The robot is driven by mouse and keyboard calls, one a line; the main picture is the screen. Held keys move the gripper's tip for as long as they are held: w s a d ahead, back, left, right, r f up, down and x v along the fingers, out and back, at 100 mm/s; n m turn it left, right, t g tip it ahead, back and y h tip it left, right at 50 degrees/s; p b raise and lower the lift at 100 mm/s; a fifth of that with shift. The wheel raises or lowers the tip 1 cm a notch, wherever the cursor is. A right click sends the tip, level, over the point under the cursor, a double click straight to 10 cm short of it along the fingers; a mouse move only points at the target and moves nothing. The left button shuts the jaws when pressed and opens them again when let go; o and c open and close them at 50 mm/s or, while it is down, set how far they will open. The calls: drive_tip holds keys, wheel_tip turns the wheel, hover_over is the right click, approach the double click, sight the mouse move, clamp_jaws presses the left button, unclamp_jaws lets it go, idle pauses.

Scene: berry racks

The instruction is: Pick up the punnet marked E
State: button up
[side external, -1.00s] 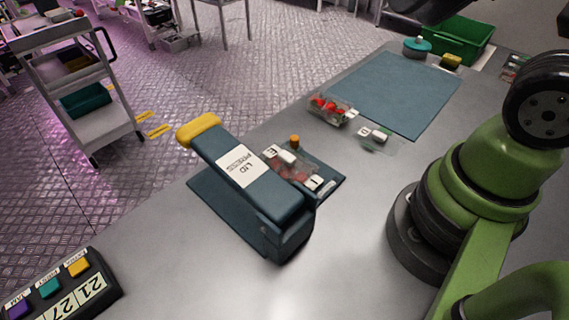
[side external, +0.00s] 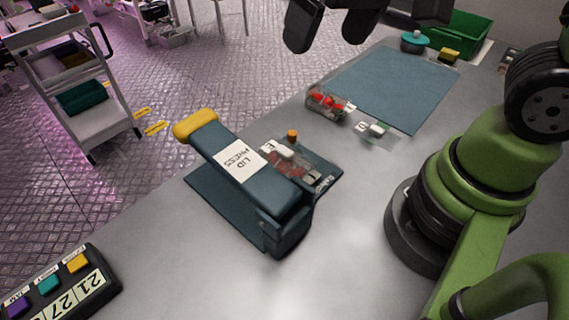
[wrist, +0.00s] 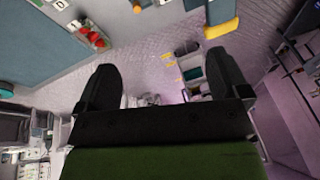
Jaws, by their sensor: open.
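The punnet marked E (side external: 293,164) is a clear box with red berries. It sits on the base plate of the dark blue lid press (side external: 236,164), partly hidden by the press arm. A white label with E shows at its left end. My gripper (side external: 332,28) is open and empty, high at the top of the side view, well apart from the punnet. In the wrist view my gripper (wrist: 163,82) has its two fingers spread with only the distant floor between them. The press's yellow handle (wrist: 221,28) shows at the top there.
Another berry punnet (side external: 326,103) and a clear piece with a label (side external: 376,131) lie near the blue mat (side external: 390,88). A green crate (side external: 462,34), teal round object (side external: 414,42) and yellow block (side external: 449,54) stand behind. A button box (side external: 62,285) is front left.

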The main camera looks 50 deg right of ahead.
sight(284, 163)
drive_tip(key=w+a+f+g, duration=0.1)
drive_tip(key=f, duration=0.2)
drive_tip(key=w+a+f+n+g, duration=0.1)
drive_tip(key=f, duration=0.3)
drive_tip(key=w+a+f+n+g+h, duration=0.1)
drive_tip(key=f, duration=0.3)
drive_tip(key=shift+w+a, duration=0.2)
drive_tip(key=shift+w, duration=0.15)
wheel_tip(284, 163, down, 7)
drive_tip(key=shift+w+a+f, duration=0.1)
drive_tip(key=shift+f, duration=1.3)
drive_tip(key=shift+a+f, duration=0.1)
drive_tip(key=shift+f, duration=1.3)
drive_tip(key=c, duration=1.1)
